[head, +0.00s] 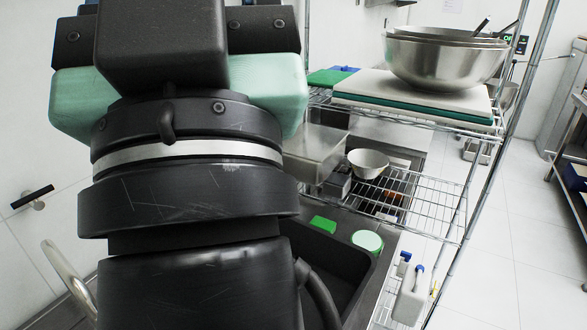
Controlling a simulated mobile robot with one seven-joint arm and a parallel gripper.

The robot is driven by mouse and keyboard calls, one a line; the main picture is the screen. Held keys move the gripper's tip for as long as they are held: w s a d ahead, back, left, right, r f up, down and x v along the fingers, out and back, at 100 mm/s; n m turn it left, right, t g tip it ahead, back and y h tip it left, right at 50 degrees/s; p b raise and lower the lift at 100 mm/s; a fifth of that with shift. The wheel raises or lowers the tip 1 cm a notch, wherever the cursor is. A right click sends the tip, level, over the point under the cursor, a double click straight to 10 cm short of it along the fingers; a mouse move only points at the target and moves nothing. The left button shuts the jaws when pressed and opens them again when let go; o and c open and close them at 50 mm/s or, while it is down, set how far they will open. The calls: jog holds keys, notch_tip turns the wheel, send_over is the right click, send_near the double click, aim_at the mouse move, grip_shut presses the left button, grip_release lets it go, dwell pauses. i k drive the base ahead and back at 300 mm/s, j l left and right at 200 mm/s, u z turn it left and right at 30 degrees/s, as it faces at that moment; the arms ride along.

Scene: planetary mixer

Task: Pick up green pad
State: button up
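My arm and the back of my gripper (165,45) fill the left of the head view. The fingers are hidden behind the wrist, so I cannot see whether they are open or holding anything. A small bright green rectangular pad (322,224) lies at the dark basin, low and just right of my arm. Another flat green piece (328,77) lies on the upper shelf next to a blue edge. I cannot tell from the picture alone which green piece the task names.
A wire rack (430,112) stands right of my arm. Its upper shelf holds a board (360,88) and steel bowls (440,62). A small bowl (368,163) sits lower. A dark basin (340,262) is below.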

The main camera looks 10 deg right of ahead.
aim_at(324, 224)
jog(key=i+z, duration=0.2)
jog(key=z, duration=0.3)
jog(key=i+j+z, duration=0.2)
jog(key=z, duration=0.3)
jog(key=i+j+z, duration=0.15)
jog(key=i+j, duration=0.6)
jog(key=i+j+z, duration=0.2)
jog(key=i+j, duration=0.6)
